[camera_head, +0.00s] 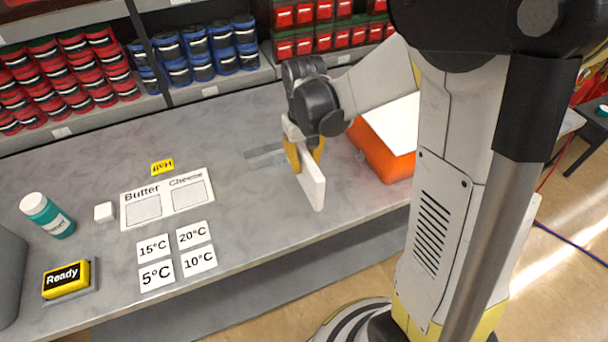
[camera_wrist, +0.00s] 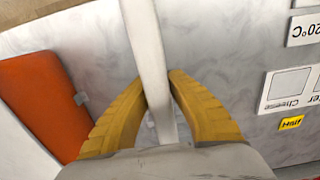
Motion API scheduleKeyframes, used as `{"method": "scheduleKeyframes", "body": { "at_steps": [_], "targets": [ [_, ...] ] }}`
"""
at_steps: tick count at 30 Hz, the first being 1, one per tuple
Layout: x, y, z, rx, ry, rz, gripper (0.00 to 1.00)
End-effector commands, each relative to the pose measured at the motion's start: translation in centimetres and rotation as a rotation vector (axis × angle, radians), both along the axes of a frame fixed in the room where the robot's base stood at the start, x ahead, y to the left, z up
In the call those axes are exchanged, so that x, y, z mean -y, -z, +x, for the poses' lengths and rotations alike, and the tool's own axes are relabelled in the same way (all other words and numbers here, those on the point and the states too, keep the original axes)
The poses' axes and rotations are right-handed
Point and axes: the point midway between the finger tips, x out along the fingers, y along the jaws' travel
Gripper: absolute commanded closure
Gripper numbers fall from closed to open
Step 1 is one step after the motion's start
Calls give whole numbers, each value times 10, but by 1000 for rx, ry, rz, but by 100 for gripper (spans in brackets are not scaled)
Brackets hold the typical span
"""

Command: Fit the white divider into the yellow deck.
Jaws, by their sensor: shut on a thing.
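The white divider (camera_head: 313,186) is a flat white bar, held above the grey counter in the head view. My gripper (camera_head: 304,156) has yellow fingers shut on it, one on each side. In the wrist view, my gripper (camera_wrist: 158,80) pinches the divider (camera_wrist: 147,40), which runs up to the top edge of the picture. I cannot make out a deck that is plainly yellow. An orange box with a white top (camera_head: 378,150) stands right of the gripper, partly hidden by my arm. It also shows in the wrist view (camera_wrist: 38,100).
A grey flat mark or strip (camera_head: 266,153) lies left of the gripper. Red and blue containers line the back.

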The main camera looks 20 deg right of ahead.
Motion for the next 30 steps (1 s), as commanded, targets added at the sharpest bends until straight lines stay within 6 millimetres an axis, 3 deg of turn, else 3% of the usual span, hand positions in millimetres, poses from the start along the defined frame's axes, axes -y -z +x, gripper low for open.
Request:
{"method": "scheduleKeyframes", "body": {
  "at_steps": [7,19,20,21,30],
  "targets": [
    [0,36,0,0,0,0,100],
    [0,43,0,0,0,0,100],
    [0,41,0,0,0,0,72],
    [0,41,0,0,0,0,64],
    [0,40,0,0,0,0,64]
  ]
}}
